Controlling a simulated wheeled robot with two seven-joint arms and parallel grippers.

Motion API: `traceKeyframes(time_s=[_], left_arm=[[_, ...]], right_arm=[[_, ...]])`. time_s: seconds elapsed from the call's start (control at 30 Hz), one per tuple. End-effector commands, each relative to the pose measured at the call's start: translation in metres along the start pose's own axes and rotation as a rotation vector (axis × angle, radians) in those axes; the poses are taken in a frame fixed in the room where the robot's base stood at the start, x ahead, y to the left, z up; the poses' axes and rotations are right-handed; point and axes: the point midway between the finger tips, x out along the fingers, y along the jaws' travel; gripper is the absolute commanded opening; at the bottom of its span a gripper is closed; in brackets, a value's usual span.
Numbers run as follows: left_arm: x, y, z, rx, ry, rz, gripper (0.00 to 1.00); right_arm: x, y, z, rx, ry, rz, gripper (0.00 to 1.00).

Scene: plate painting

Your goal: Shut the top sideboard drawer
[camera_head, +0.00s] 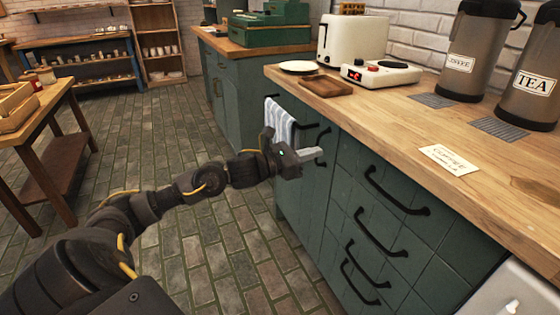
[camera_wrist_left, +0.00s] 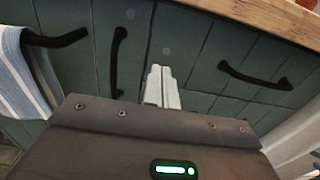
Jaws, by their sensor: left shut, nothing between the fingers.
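A green cabinet with a wooden top stands on the right, with a stack of drawers in its front. The top drawer (camera_head: 380,178) has a black bar handle (camera_head: 397,197); the handle also shows right of my fingers in the left wrist view (camera_wrist_left: 255,80). This drawer front looks about flush with the cabinet; I cannot make out a gap. My left gripper (camera_head: 316,154) is shut and empty, in front of the cabinet doors, left of the top drawer. Its pale fingertips (camera_wrist_left: 162,85) point toward the front; contact cannot be told. My right gripper is out of view.
A striped towel (camera_head: 280,123) hangs from a handle left of my gripper. More drawer handles (camera_head: 375,237) stick out below the top drawer. The counter (camera_head: 410,125) carries a toaster, a scale and two drink dispensers. The brick floor (camera_head: 190,240) is clear before the cabinet.

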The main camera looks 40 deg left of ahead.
Motion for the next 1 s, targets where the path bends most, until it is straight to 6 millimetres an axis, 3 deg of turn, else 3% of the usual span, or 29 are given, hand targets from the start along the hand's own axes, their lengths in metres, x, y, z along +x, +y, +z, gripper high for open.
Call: traceKeyframes(time_s=[0.1, 0.3, 0.53, 1.0], left_arm=[[-0.031, 0.003, -0.004, 0.003, 0.009, 0.007, 0.00], [-0.059, 0.004, -0.003, 0.001, 0.008, 0.011, 0.00], [-0.069, 0.003, -0.001, 0.001, 0.005, 0.008, 0.00], [-0.070, 0.001, -0.008, -0.046, 0.011, 0.021, 0.00]], right_arm=[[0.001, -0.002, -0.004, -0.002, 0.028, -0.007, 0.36], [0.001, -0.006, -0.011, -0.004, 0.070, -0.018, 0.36], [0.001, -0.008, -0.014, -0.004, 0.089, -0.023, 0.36], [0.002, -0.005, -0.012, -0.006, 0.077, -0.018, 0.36]])
